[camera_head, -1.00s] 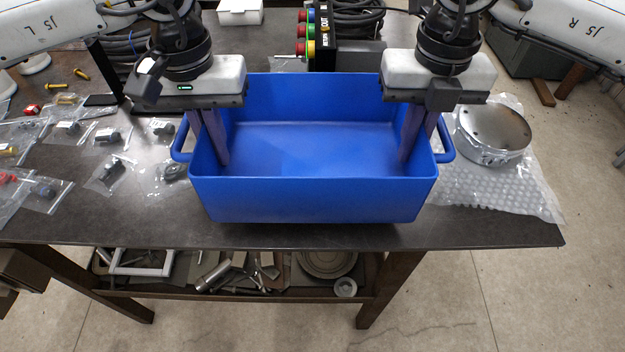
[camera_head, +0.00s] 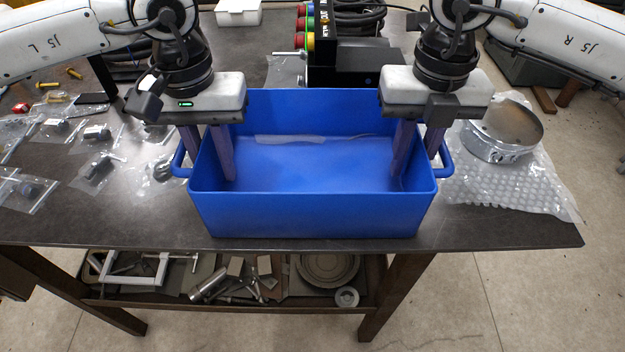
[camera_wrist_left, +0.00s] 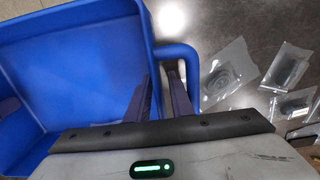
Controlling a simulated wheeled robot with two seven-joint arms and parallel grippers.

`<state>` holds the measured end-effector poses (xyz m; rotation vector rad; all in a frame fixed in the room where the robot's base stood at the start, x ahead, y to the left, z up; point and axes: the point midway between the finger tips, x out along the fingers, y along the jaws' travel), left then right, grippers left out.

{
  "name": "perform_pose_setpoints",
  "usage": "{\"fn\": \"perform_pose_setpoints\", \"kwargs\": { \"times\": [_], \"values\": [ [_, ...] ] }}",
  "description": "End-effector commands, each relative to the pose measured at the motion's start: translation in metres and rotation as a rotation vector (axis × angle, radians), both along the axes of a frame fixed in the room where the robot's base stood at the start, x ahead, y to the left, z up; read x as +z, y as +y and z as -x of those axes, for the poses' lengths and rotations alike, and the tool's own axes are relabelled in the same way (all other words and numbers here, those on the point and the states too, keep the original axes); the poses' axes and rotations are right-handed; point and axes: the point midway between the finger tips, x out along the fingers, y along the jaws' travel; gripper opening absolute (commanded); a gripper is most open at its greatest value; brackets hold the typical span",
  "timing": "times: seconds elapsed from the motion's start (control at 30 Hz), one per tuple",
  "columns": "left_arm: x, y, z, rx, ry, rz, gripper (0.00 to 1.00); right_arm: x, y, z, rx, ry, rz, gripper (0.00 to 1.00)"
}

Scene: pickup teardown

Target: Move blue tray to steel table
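The blue tray (camera_head: 310,215), an open bin with a handle at each end, is over the front part of a dark metal-topped table (camera_head: 510,232). I cannot tell whether its underside touches the tabletop. My left gripper (camera_head: 209,163) straddles the tray's left wall, one finger inside and one outside. The left wrist view shows the outer finger between the tray wall (camera_wrist_left: 60,75) and the handle (camera_wrist_left: 185,62). My right gripper (camera_head: 418,160) straddles the right wall the same way. No other steel table is identifiable.
A metal drum-like part (camera_head: 500,130) on bubble wrap lies to the right. Bagged small parts (camera_head: 95,170) lie to the left. A dark box (camera_head: 355,62) with coloured buttons stands behind the tray. A lower shelf (camera_head: 235,297) holds metal parts. Floor is open at the right.

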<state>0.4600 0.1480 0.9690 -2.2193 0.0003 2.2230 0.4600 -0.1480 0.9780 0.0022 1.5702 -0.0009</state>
Motion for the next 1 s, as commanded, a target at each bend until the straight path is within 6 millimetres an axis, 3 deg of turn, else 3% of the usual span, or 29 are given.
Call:
{"fn": "perform_pose_setpoints", "kwargs": {
  "times": [0.27,0.7,0.87,1.0],
  "values": [
    [0.009,0.001,-0.001,0.001,-0.002,-0.002,0.22,0.0,-0.001,0.0,-0.001,0.001,0.003,0.22],
    [0.07,0.0,-0.001,0.001,-0.001,-0.001,0.22,0.0,-0.001,0.0,-0.001,0.001,0.002,0.22],
    [0.08,0.0,0.0,0.0,-0.001,-0.001,0.22,0.002,-0.001,0.0,0.0,0.0,0.001,0.22],
    [0.081,0.0,0.0,0.0,0.0,0.0,0.22,0.017,0.0,-0.001,-0.001,-0.002,0.0,0.22]
  ]
}}
